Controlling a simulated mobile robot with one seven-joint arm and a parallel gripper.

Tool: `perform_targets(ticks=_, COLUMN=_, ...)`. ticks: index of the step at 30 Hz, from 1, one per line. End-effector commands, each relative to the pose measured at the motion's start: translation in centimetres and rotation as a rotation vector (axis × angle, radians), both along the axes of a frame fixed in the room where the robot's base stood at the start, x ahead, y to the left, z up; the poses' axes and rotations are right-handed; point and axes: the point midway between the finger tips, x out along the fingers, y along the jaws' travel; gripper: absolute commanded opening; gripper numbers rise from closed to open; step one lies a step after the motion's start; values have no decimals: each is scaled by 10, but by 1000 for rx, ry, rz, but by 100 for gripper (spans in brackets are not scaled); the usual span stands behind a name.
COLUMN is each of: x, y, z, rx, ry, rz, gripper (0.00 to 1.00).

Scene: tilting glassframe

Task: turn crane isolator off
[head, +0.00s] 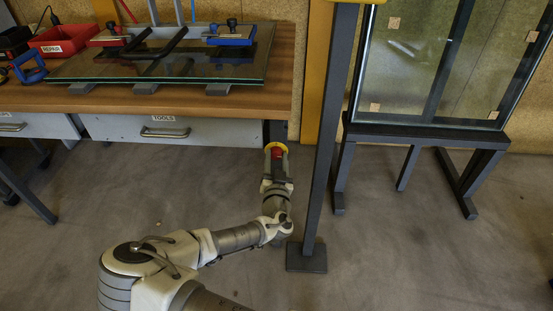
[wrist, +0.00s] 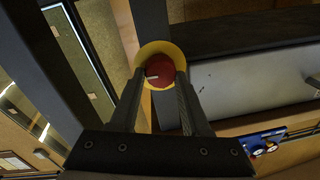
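The crane isolator is a round red knob (wrist: 160,70) on a yellow disc (wrist: 160,46). A short pale mark on the knob points left in the wrist view. In the head view the yellow disc (head: 281,145) and red knob (head: 277,152) show below the bench's right front corner. My gripper (wrist: 161,78) has its two dark fingers apart, one on each side of the knob. The fingertips are very close to its edges; whether they touch it is not clear. In the head view my gripper (head: 277,160) points at the isolator.
A wooden bench (head: 180,97) carries a glass pane and a red bin (head: 65,39). A grey drawer (head: 165,129) is beside the isolator. A dark upright post (head: 328,150) stands close to the right of my arm, with a glass frame stand (head: 425,134) beyond. Floor in front is clear.

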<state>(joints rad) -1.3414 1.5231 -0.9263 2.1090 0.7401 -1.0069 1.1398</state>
Motion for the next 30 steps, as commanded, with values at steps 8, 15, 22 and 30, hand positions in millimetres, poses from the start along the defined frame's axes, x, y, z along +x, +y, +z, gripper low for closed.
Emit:
perform_targets(ticks=8, x=0, y=0, z=0, rx=0, ry=0, rz=0, gripper=0)
perform_targets(ticks=15, x=0, y=0, z=0, rx=-29, ry=2, rz=1, gripper=0)
perform_targets(ticks=22, x=0, y=1, z=1, rx=-144, ry=5, rz=0, gripper=0)
perform_targets(ticks=30, x=0, y=2, z=2, rx=-382, ry=14, rz=1, gripper=0)
